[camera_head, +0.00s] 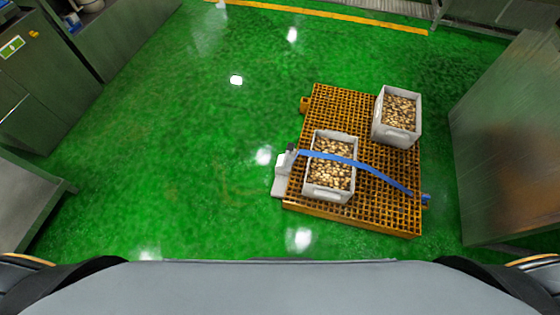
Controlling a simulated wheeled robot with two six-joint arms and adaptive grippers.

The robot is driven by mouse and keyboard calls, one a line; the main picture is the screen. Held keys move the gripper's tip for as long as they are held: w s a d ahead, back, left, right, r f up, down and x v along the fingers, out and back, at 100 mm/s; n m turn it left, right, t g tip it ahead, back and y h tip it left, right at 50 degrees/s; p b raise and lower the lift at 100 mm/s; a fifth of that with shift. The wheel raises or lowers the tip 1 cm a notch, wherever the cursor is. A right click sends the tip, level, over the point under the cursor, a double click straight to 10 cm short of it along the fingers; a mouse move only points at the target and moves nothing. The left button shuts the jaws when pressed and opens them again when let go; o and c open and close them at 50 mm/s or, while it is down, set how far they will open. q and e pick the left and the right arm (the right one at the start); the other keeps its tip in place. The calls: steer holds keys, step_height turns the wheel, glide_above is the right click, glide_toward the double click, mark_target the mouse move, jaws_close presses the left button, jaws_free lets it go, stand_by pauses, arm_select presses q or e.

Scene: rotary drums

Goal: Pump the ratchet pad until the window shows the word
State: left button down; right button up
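A pale grey ratchet device (282,173) sits at the left edge of an orange grid pallet (352,110). A dark part shows at its top. A blue strap (372,170) runs from it across the front crate (328,191) to a blue end piece (426,198) at the pallet's right edge. I cannot tell how taut the strap is. The pad and the window are too small to make out, and no word can be read. Neither of my grippers is in view.
A second pale crate (395,136) of small brown and cream items stands at the pallet's back right. A metal cabinet (510,150) stands right of the pallet. Metal counters (40,85) line the left. The green floor (180,150) between is clear. A yellow line crosses the far floor.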

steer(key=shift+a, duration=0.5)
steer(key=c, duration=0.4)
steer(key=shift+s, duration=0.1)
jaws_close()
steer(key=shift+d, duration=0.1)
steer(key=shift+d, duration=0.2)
